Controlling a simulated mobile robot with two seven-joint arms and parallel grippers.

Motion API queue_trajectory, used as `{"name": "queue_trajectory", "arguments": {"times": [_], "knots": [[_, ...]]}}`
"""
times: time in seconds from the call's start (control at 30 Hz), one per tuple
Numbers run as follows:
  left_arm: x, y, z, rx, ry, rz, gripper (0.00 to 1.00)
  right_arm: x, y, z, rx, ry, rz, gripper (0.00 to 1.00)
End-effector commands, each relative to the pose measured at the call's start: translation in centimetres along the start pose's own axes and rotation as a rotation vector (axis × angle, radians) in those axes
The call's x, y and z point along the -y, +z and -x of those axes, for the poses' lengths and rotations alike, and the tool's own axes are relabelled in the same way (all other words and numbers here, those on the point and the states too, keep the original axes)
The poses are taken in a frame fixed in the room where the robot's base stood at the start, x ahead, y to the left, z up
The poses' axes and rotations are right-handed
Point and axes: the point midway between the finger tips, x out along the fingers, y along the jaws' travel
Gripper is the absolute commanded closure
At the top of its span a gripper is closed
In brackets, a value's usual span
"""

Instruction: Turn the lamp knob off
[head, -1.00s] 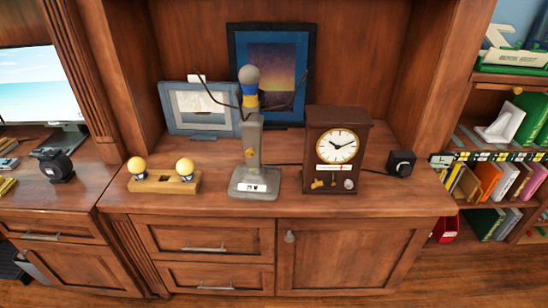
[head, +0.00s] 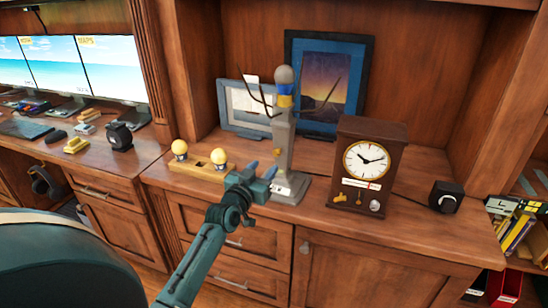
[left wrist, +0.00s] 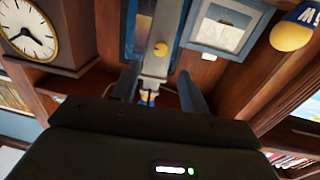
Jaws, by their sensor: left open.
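The lamp (head: 284,145) is a grey post on a square base, with a blue and yellow socket and an unlit grey bulb on top. It stands upright on the cabinet top. A small round yellow knob (left wrist: 160,49) shows on its post in the left wrist view. My left gripper (head: 259,170) is open and empty, in front and to the left of the lamp's lower post. In the left wrist view the lamp post (left wrist: 156,68) lies between the two fingers (left wrist: 159,90), beyond their tips. I see no contact. My right gripper is out of view.
A brown clock (head: 368,165) stands close right of the lamp. A black box with a white dial (head: 445,196) is farther right. A wooden block (head: 200,168) with two bulbs is left of the gripper. Framed pictures (head: 327,80) stand behind. Dark antler-like prongs stick out near the lamp's top.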

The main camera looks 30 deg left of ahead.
Motion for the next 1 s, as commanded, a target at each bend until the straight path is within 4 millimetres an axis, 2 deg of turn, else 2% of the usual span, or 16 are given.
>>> {"name": "queue_trajectory", "arguments": {"times": [0.03, 0.2, 0.4, 0.6, 0.83, 1.0], "knots": [[0.1, -0.1, -1.3, -0.002, -0.001, -0.001, 0.56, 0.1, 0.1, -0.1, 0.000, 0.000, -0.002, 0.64], [0.0, 0.0, -4.5, -0.001, 0.000, -0.001, 0.56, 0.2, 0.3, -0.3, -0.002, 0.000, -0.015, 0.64], [0.0, 0.1, -6.9, 0.001, 0.001, -0.001, 0.56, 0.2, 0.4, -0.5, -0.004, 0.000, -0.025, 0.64], [0.0, 0.1, -7.6, 0.001, 0.001, -0.002, 0.56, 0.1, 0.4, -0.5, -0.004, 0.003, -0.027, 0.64], [-0.1, 0.1, -7.6, 0.001, 0.001, -0.002, 0.56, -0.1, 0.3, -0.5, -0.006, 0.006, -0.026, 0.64], [0.0, 0.1, -7.6, 0.001, 0.001, -0.002, 0.70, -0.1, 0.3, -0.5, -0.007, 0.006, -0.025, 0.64]]}}
